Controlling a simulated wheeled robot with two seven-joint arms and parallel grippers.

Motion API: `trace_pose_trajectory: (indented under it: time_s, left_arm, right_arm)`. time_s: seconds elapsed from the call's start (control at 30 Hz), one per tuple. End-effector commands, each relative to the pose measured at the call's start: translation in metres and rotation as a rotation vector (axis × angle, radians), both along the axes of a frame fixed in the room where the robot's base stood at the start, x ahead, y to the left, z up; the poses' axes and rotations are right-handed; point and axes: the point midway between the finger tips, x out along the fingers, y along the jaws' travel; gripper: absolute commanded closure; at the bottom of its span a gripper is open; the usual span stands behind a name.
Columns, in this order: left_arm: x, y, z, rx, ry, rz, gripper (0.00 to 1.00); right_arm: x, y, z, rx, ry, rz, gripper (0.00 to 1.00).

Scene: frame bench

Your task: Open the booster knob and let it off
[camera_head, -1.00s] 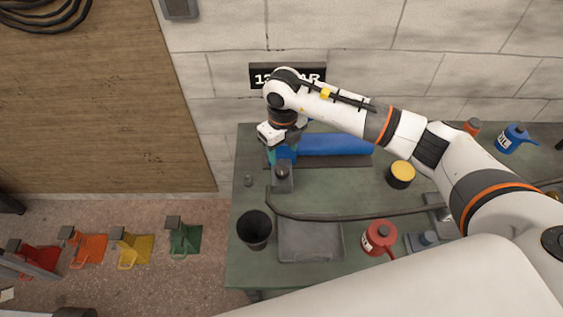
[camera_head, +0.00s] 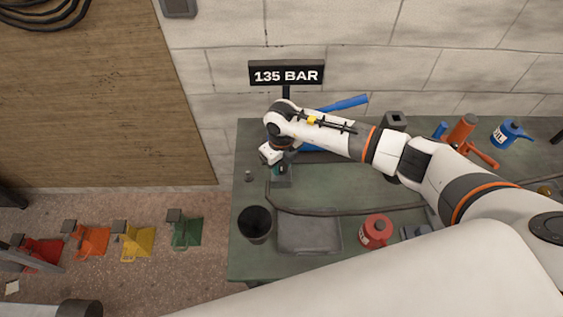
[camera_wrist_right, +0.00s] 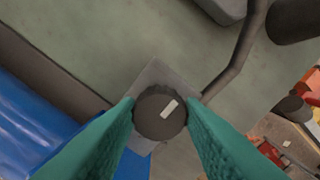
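The knob (camera_wrist_right: 160,112) is round, dark and ribbed, with a white mark, on a grey block (camera_wrist_right: 155,78) in the right wrist view. My right gripper (camera_head: 279,170) is low over this block in the head view. Its teal fingers (camera_wrist_right: 160,108) are on both sides of the knob and appear to touch it. A blue cylinder (camera_wrist_right: 50,120) lies beside the block; in the head view my arm hides most of it. A black sign (camera_head: 286,75) behind reads "135 BAR". My left gripper is out of view.
A dark hose (camera_head: 330,213) crosses the green bench (camera_head: 370,190). A black cup (camera_head: 255,224), a grey tray (camera_head: 308,250) and a red oil can (camera_head: 375,231) stand near the front. A blue can (camera_head: 506,134) stands back right.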

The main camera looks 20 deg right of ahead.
Motion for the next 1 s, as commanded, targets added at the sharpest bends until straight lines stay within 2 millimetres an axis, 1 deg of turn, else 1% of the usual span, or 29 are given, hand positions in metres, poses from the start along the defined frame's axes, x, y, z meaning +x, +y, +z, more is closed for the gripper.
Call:
trace_pose_trajectory:
  time_s: [0.03, 0.1, 0.13, 0.37, 0.57, 0.77, 1.0]
  left_arm:
    - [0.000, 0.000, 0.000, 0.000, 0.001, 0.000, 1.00]
    - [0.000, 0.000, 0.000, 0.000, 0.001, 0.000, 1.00]
    - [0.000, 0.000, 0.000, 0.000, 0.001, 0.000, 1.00]
    - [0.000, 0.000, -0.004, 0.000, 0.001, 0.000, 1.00]
    - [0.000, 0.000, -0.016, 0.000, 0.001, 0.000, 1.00]
    - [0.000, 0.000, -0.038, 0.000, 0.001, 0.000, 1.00]
    - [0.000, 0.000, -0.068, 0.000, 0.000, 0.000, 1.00]
  right_arm:
    - [0.000, 0.000, 0.000, 0.000, 0.000, 0.000, 0.74]
    - [0.000, 0.000, 0.000, 0.000, 0.000, 0.000, 0.85]
    - [0.000, 0.000, 0.000, 0.000, 0.000, 0.000, 0.89]
    - [0.000, 0.000, -0.001, 0.000, 0.000, 0.020, 0.89]
    - [0.001, -0.001, -0.002, -0.001, -0.003, 0.100, 0.89]
    - [0.001, -0.001, -0.004, -0.002, -0.004, 0.253, 0.89]
    - [0.002, -0.001, -0.005, -0.001, -0.005, 0.480, 0.89]
